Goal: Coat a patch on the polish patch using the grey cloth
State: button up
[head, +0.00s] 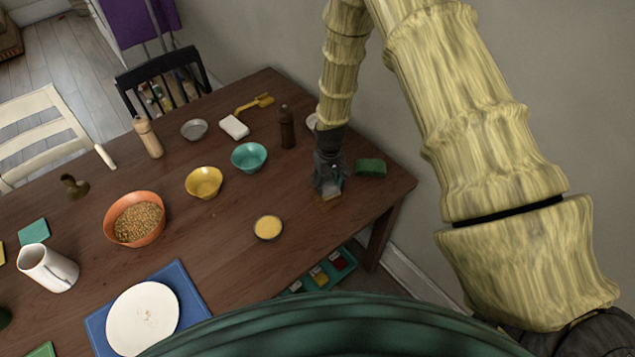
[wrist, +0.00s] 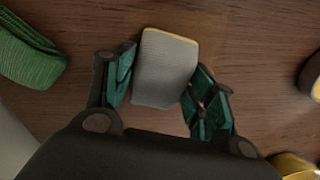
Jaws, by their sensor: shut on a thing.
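The grey cloth (wrist: 166,72), a folded grey pad with a yellow edge, is between the fingers of my gripper (wrist: 165,78) in the wrist view. My gripper is shut on it. In the head view my gripper (head: 328,185) points down low over the right end of the brown table, left of a green sponge. A little yellowish edge shows under the fingertips there. Whether the cloth touches the table I cannot tell. I cannot make out a separate polish patch on the wood.
The green sponge (head: 371,167) lies close to my gripper's right. A teal bowl (head: 249,158), a yellow bowl (head: 204,183) and a dark brown bottle (head: 287,128) stand to its left. A blue mat (head: 190,296) bears a white plate. Bare wood lies between dish and gripper.

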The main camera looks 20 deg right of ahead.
jog(key=shift+w+d, duration=0.25)
jog(key=shift+d, duration=0.55)
jog(key=shift+w+d, duration=0.2)
jog(key=shift+d, duration=0.35)
jog(key=shift+w+d, duration=0.15)
jog(key=shift+d, duration=0.35)
jog(key=shift+s+a+r, duration=0.1)
jog(key=shift+a, duration=0.25)
jog(key=a, duration=0.2)
jog(key=s+a, duration=0.1)
jog(key=a, duration=0.1)
jog(key=shift+s, duration=0.15)
jog(key=shift+s+a, duration=0.4)
jog(key=shift+a, duration=0.5)
jog(key=shift+s+a, duration=0.35)
jog(key=shift+a, duration=0.6)
jog(key=shift+s+a, duration=0.4)
jog(key=shift+a, duration=0.5)
jog(key=shift+a+r+p, duration=0.15)
jog(key=shift+a+p, duration=0.05)
jog(key=shift+p, duration=0.15)
jog(key=shift+r+p, duration=0.3)
jog(key=shift+r, duration=0.65)
notch_tip(320, 180, up, 2)
jog(key=shift+s+d+r+p, duration=0.1)
jog(key=shift+p, duration=0.5)
jog(key=shift+r+p, duration=1)
jog(key=shift+r, duration=0.75)
